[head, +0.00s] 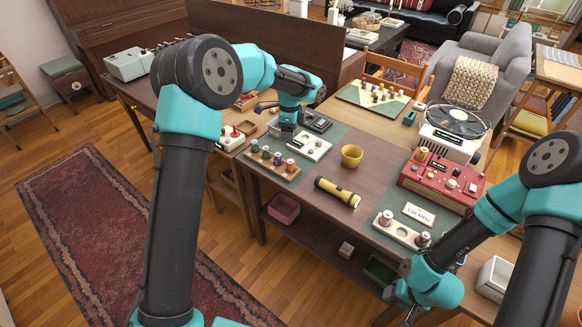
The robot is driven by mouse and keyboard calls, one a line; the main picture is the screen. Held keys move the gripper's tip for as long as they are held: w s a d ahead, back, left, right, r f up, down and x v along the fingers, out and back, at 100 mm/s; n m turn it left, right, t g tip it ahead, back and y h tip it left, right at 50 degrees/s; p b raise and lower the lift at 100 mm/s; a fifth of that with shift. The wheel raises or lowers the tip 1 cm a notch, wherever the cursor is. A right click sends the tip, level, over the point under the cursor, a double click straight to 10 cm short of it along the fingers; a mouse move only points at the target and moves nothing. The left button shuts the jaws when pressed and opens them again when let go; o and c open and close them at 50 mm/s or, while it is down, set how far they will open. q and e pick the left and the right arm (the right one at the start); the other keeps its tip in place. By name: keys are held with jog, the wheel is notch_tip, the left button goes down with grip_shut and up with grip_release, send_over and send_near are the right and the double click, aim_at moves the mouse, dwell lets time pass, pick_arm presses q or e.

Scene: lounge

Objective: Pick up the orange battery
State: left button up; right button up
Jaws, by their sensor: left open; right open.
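A wooden rack (264,172) on the table's left part holds a row of several small upright cylinders that look like batteries. The cylinder at its right end (290,166) looks orange-brown; at this size I cannot be sure of its colour. My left gripper (287,127) is open, just behind the rack and left of a white panel (309,146). Its fingertips are hard to make out, and nothing shows held. My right gripper (400,308) is open and empty at the table's front right edge, far from the rack.
A red radio-like box (440,181), a record player (453,130) and a white holder (400,232) with two cylinders are on the right. Bare tabletop lies around the torch.

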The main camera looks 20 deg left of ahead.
aim_at(291, 161)
pick_arm(q)
notch_tip(291, 161, down, 10)
jog(key=shift+f, duration=0.25)
dwell(0.3)
jog(key=shift+d+f, duration=0.1)
jog(key=shift+f, duration=2.5)
jog(key=c, duration=1)
jog(key=shift+r, duration=0.15)
jog(key=shift+c, duration=0.2)
